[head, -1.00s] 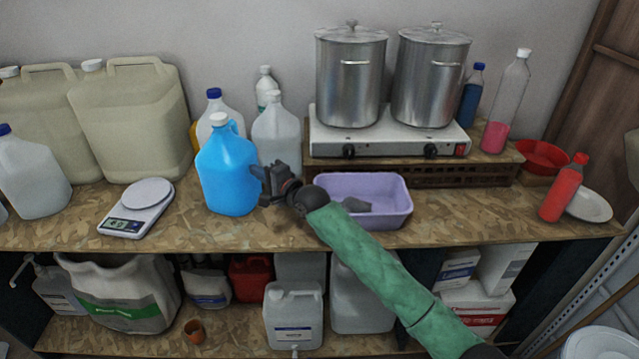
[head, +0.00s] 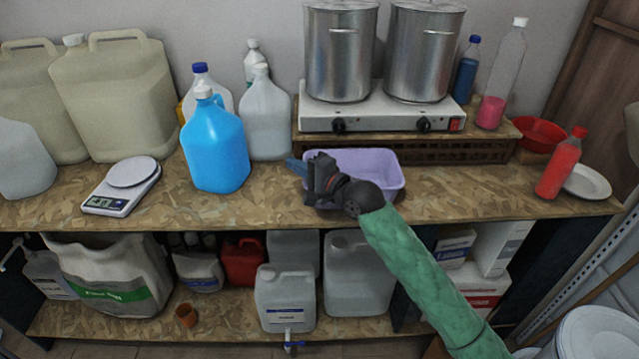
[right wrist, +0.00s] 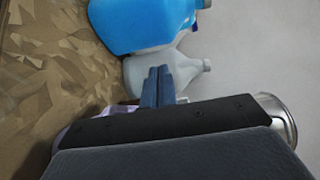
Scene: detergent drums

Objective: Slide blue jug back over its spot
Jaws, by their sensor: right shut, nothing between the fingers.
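The blue jug (head: 216,152) stands upright on the wooden shelf top, with a white cap and a handle. It also shows at the top of the right wrist view (right wrist: 140,22). My right gripper (head: 292,166) is to the right of the jug, apart from it, over the shelf by the left end of the purple basin. Its blue fingers (right wrist: 158,74) are together with nothing between them. My left gripper is in neither view. No marked spot for the jug can be made out.
A clear jug (head: 265,118) stands right behind the blue jug, and a blue-capped jug (head: 199,84) behind it. A scale (head: 121,187) is to its left. The purple basin (head: 385,178) sits below the hotplate (head: 375,120). The shelf in front of the jug is bare.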

